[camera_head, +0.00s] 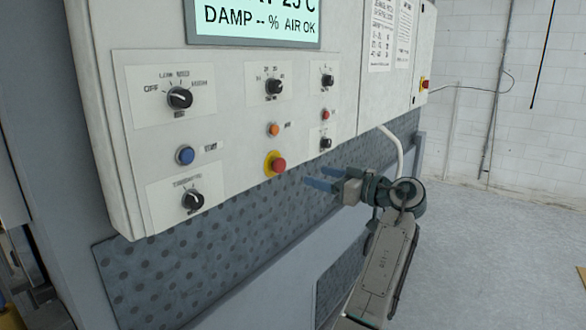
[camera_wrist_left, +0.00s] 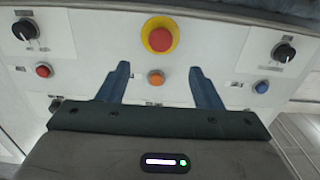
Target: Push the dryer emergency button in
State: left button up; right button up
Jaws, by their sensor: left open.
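The emergency button is a red mushroom button with a yellow collar (camera_head: 279,165), low on the white control panel. In the left wrist view the same button (camera_wrist_left: 160,38) is at the top centre, beyond the fingertips. My left gripper (camera_head: 309,178) is open, with two blue fingers pointing at the panel. It is to the right of the button and slightly lower in the head view, apart from it. In the left wrist view my left gripper (camera_wrist_left: 159,70) has nothing between its fingers. My right gripper is not in view.
The control panel (camera_head: 230,125) also carries an orange button (camera_head: 273,129), a blue button (camera_head: 185,155), a small red button (camera_head: 325,114) and several black knobs. A lit display (camera_head: 255,20) is above. A pale hose (camera_head: 395,150) hangs at the right. Open floor lies right.

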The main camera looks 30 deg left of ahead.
aim_at(282, 166)
pick_arm(q)
jog(key=a+p, duration=0.1)
jog(key=a, duration=0.2)
jog(key=a+p, duration=0.1)
jog(key=a, duration=0.2)
jog(key=a+p, duration=0.2)
jog(key=a, duration=0.1)
jog(key=shift+w+r, duration=0.1)
jog(key=shift+w, duration=0.2)
jog(key=shift+a, duration=0.75)
jog(key=shift+w+f, duration=0.1)
jog(key=shift+f, duration=0.1)
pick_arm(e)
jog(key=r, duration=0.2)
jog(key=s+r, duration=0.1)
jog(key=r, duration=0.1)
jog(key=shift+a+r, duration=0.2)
pick_arm(q)
jog(key=shift+c, duration=0.2)
